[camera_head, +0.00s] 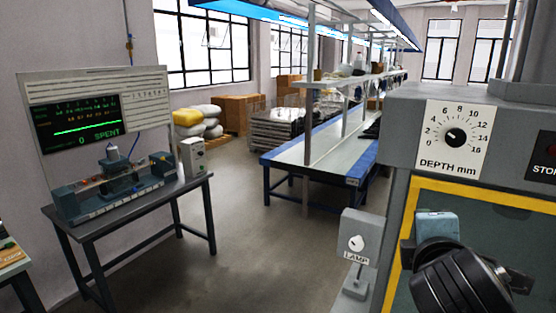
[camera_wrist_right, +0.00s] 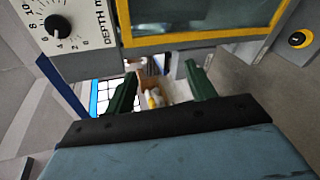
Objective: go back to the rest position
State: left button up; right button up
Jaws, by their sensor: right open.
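My right gripper (camera_wrist_right: 162,88) is open in the right wrist view, with its two dark green fingers apart and nothing between them. In the head view my right arm comes in at the lower right, in front of the yellow-framed window of a grey machine (camera_head: 400,130). The gripper's fingertips are hard to make out there. My left gripper is in neither view.
The machine carries a depth dial (camera_head: 456,137); a small lamp switch box (camera_head: 355,240) stands beside it. At left, a dark table (camera_head: 130,210) bears a test rig (camera_head: 110,187) and a screen (camera_head: 78,122). A long workbench (camera_head: 310,155) stands behind. The floor between is clear.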

jog(key=s+a+f+m+g+y, duration=0.1)
jog(key=s+f+m+g+y, duration=0.2)
jog(key=f, duration=0.7)
jog(key=s+a+f+m+g+y, duration=0.1)
jog(key=s+f+m+g, duration=0.15)
jog(key=s+f, duration=0.55)
jog(key=s+f+m+g+y, duration=0.2)
jog(key=s+f+m+g, duration=0.2)
jog(key=s+f+m, duration=0.6)
jog(key=s+f+n+g+b, duration=0.15)
jog(key=f+b, duration=0.25)
jog(key=f, duration=1.4)
jog(key=s+f+n+b, duration=0.15)
jog(key=f+b, duration=0.25)
jog(key=f, duration=1.4)
jog(key=s+d+f+b, duration=0.1)
jog(key=s+f+b, duration=0.2)
jog(key=s+f, duration=0.5)
jog(key=s+d+f+g+b, duration=0.1)
jog(key=s+f+b, duration=0.3)
jog(key=s+f, duration=0.5)
notch_tip(320, 180, down, 6)
jog(key=shift+d+m+b, duration=0.2)
jog(key=shift+m+b, duration=0.1)
jog(key=shift+m, duration=0.05)
